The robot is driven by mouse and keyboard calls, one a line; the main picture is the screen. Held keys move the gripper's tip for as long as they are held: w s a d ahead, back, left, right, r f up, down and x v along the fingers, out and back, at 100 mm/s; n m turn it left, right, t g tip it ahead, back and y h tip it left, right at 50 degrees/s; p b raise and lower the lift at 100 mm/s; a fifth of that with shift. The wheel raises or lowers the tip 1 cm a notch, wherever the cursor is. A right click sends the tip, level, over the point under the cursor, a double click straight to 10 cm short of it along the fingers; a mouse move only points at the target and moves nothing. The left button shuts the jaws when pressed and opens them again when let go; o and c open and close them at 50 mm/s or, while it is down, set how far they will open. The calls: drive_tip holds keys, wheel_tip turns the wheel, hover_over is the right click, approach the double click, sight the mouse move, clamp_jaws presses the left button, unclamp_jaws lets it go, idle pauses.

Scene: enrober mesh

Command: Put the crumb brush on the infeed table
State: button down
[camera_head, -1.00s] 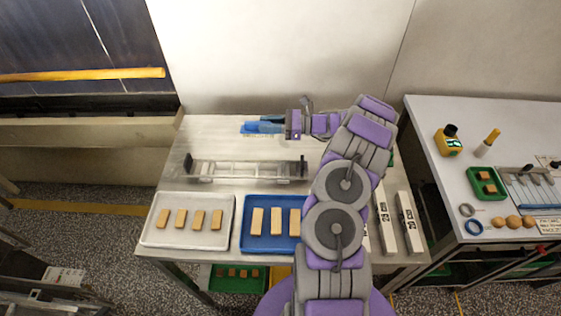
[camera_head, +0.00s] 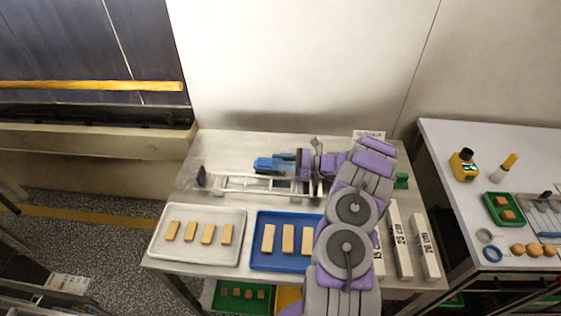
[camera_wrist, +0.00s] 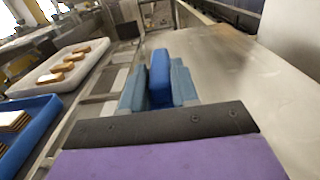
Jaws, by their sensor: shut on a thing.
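The crumb brush shows as a bright blue block (camera_wrist: 160,78) in the wrist view, between the two duller blue fingers of my gripper (camera_wrist: 158,90). My gripper is shut on it. In the head view the blue brush (camera_head: 264,164) and my gripper (camera_head: 283,162) are over the back half of a steel table (camera_head: 225,150), just behind a metal frame. I cannot tell whether the brush touches the tabletop. Its bristles cannot be made out. No readable label marks the infeed table.
On the steel table are the metal frame (camera_head: 240,184), a white tray (camera_head: 160,250) and a blue tray (camera_head: 256,262) with bars, and several labelled bars (camera_head: 400,245). My arm hides part of its right side. A white side table (camera_head: 450,150) holds small items.

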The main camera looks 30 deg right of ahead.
drive_tip(key=shift+d+f, duration=0.1)
drive_tip(key=shift+f, duration=0.1)
drive_tip(key=c, duration=1.3)
unclamp_jaws()
drive_tip(key=shift+d, duration=0.1)
drive_tip(key=o, duration=0.3)
drive_tip(key=shift+d+f, duration=0.1)
drive_tip(key=shift+d, duration=0.2)
drive_tip(key=shift+o, duration=0.8)
drive_tip(key=shift+s+d, duration=0.15)
drive_tip(key=shift+d, duration=0.05)
drive_tip(key=p+v, duration=0.1)
drive_tip(key=v, duration=0.6)
drive_tip(key=shift+r+p, duration=0.25)
drive_tip(key=shift+p, duration=0.1)
